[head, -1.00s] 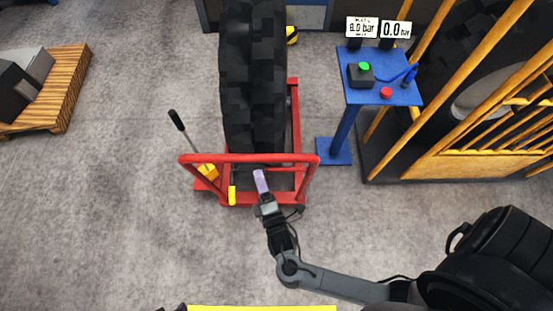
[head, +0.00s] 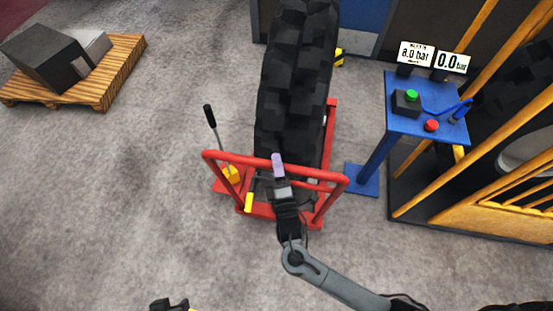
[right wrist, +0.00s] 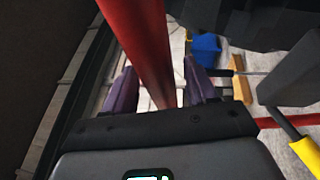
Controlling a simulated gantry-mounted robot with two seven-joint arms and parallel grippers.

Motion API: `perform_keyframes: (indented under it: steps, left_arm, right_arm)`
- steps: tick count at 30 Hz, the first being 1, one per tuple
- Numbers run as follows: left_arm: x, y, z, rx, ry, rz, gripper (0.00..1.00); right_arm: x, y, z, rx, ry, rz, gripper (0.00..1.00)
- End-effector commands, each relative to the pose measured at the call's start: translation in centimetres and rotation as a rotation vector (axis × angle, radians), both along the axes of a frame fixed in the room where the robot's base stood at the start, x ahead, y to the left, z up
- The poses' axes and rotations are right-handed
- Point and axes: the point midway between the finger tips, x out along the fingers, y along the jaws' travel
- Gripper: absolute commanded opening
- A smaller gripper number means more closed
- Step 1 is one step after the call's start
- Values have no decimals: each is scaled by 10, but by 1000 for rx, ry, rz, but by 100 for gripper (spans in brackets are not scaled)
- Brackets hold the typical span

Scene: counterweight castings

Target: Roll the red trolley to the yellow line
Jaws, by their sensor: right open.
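The red trolley (head: 212,166) stands on the grey floor in the head view, with a large black tyre (head: 290,85) upright on it. Its red handle bar (head: 240,158) faces me. A black-knobbed lever (head: 213,130) rises at its left. My right gripper (head: 278,165) is at the handle bar. In the right wrist view the red bar (right wrist: 143,45) runs between its two purple fingers (right wrist: 158,92), which stand apart and open. I cannot make out a yellow line on the floor.
A blue stand (head: 398,122) with green and red buttons and pressure displays is right of the trolley. A yellow-barred cage (head: 475,218) stands beyond it. A wooden pallet (head: 125,68) with dark blocks lies far left. The floor between pallet and trolley is clear.

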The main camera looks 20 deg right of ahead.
Motion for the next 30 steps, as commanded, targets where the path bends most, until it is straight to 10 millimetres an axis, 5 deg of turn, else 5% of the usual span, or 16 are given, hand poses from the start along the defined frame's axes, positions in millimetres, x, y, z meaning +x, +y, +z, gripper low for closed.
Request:
perform_keyframes:
  steps: [17, 28, 30]
  left_arm:
    - [0, 3, -2, 14, 1, -8, 43]
    - [0, 2, -1, 8, 2, -5, 43]
    - [0, 1, -1, 5, 1, -3, 43]
  right_arm:
    - [19, -4, 4, 1, 0, 0, 57]
    - [19, -4, 4, 1, 0, 0, 0]
    - [19, -4, 4, 1, 0, 0, 0]
